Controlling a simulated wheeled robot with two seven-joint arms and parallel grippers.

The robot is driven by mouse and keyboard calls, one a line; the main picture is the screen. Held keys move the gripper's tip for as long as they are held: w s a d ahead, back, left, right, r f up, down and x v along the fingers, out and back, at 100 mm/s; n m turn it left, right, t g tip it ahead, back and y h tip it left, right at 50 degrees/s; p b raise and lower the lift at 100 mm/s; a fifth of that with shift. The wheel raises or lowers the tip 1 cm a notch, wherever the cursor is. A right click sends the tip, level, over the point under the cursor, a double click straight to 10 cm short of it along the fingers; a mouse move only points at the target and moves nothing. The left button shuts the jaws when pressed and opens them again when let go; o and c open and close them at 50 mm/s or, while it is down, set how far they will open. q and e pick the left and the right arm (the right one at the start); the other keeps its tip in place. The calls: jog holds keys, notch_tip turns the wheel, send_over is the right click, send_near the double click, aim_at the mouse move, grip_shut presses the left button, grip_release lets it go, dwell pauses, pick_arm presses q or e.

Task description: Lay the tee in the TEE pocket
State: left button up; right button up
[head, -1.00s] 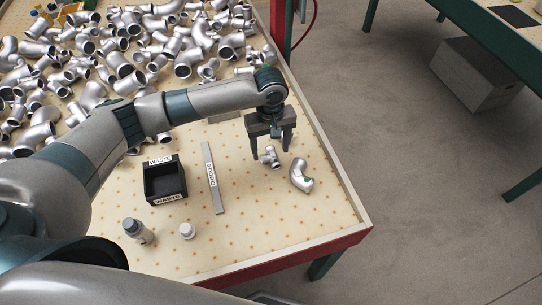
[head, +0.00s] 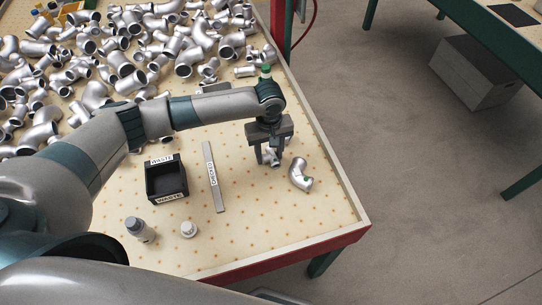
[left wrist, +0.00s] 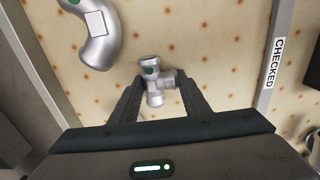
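The tee (head: 270,159) is a small shiny metal fitting with a green mark, near the right part of the pale dotted table (head: 250,235). It shows clearly in the left wrist view (left wrist: 153,85). My left gripper (head: 270,160) points down over it, with one finger on each side. In the left wrist view the fingers (left wrist: 160,82) look closed in against the tee, which seems to rest on or just above the table. My right gripper is not in view. I cannot make out a pocket labelled TEE.
A metal elbow (head: 299,175) lies just right of the gripper. Many loose fittings (head: 120,60) cover the back.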

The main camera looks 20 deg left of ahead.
aim_at(270, 154)
pick_arm(q)
jog(key=c, duration=0.5)
jog(key=shift+r, duration=0.1)
jog(key=shift+r+b, duration=0.3)
jog(key=shift+r, duration=0.3)
notch_tip(270, 154, up, 2)
jog(key=shift+w+r+b, duration=0.1)
jog(key=shift+r+b, duration=0.1)
jog(key=shift+b, duration=0.25)
jog(key=s+d+r+b, duration=0.2)
jog(key=d+r, duration=0.5)
jog(key=d, duration=0.4)
jog(key=shift+s+d+r+b, duration=0.15)
jog(key=shift+s+d+b, duration=0.05)
jog(key=shift+d+b, duration=0.1)
